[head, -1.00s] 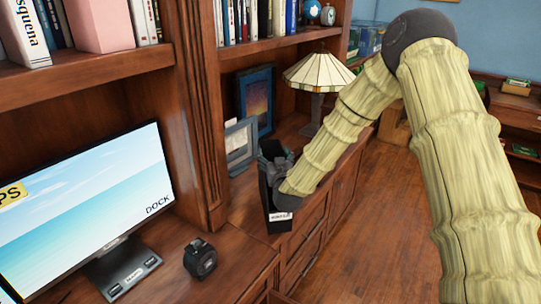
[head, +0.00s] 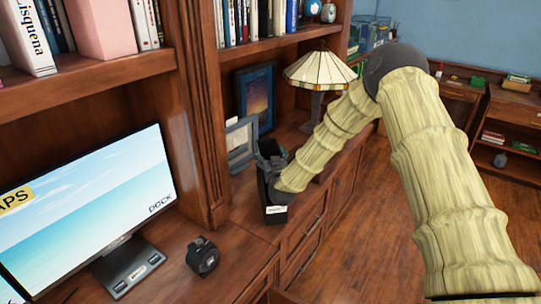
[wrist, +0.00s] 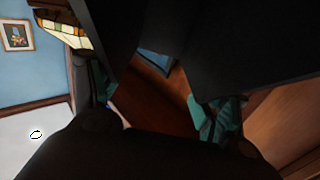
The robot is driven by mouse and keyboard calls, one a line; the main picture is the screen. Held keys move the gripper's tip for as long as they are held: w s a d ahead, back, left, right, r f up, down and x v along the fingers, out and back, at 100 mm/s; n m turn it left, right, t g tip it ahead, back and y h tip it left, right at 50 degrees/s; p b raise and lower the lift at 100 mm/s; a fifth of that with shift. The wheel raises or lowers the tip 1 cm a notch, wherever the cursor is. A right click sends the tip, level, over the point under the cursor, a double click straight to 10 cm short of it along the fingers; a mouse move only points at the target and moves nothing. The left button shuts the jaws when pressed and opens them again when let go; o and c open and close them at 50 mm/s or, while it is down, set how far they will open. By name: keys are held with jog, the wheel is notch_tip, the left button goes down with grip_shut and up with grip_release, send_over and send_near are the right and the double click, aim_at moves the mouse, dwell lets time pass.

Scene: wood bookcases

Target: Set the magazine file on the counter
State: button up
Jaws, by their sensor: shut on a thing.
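The black magazine file (head: 262,190) stands roughly upright at the counter (head: 246,215), with a white label low on its front. It also fills the upper part of the wrist view as a dark mass (wrist: 240,40). My gripper (head: 272,158) is at the file's top and shut on it. In the wrist view, its teal-padded fingers (wrist: 157,100) sit on either side of the dark file. My arm hides the file's right side. I cannot tell whether the file's base touches the counter.
A picture frame (head: 241,142) stands close behind the file, with a blue-framed picture (head: 256,100) and a stained-glass lamp (head: 320,70) farther back. A bookcase post (head: 205,120) is to the left. A monitor (head: 90,215) and a small black object (head: 202,257) are at front left.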

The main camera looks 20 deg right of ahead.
jog(key=shift+f, duration=0.4)
jog(key=o, duration=1.6)
jog(key=shift+s+a+b, duration=0.25)
jog(key=shift+s+b, duration=0.45)
jog(key=shift+s, duration=1.3)
jog(key=shift+s+a+b, duration=0.25)
jog(key=shift+s+b, duration=0.4)
jog(key=shift+s, duration=1.3)
jog(key=shift+s+a+b, duration=0.25)
jog(key=shift+s+b, duration=0.45)
jog(key=shift+s, duration=1.3)
